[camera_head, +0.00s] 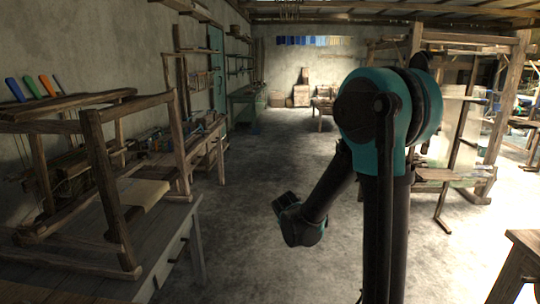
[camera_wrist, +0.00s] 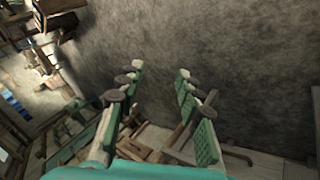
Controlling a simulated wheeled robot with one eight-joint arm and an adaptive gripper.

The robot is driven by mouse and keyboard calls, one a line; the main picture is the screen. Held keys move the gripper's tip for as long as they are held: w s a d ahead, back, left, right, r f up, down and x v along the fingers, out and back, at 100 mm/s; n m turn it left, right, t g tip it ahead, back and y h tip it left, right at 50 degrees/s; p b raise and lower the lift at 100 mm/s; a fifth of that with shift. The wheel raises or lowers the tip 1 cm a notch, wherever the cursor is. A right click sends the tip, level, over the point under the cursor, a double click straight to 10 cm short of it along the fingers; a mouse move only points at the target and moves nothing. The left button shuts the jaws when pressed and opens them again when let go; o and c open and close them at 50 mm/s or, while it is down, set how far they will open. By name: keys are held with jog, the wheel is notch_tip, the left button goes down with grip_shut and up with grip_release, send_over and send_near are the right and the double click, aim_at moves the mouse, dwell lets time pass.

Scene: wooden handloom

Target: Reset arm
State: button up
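My arm (camera_head: 372,110), teal and dark grey, rises at the right of centre in the head view. Its forearm is bent down and to the left over the floor, ending in a teal and dark wrist part (camera_head: 303,228). The fingers cannot be made out clearly in the head view. In the wrist view my gripper (camera_wrist: 159,76) shows two green fingers with dark round pads. They stand well apart, with nothing held between them. The gripper is clear of the furniture in the head view.
A wooden table (camera_head: 70,270) with a small loom frame (camera_head: 103,180) stands at the left. A large wooden loom (camera_head: 497,110) stands at the right, and a table corner (camera_head: 525,245) at the lower right. The concrete floor (camera_head: 250,175) between is open.

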jog(key=s+d+f+m+g+y, duration=0.1)
jog(key=s+d+m, duration=0.3)
jog(key=s, duration=0.8)
jog(key=s+d+f+m+g+y, duration=0.1)
jog(key=s+d+m, duration=0.3)
jog(key=s, duration=0.9)
jog(key=shift+d+m+g, duration=0.4)
jog(key=shift+d+g, duration=0.2)
jog(key=shift+d, duration=0.35)
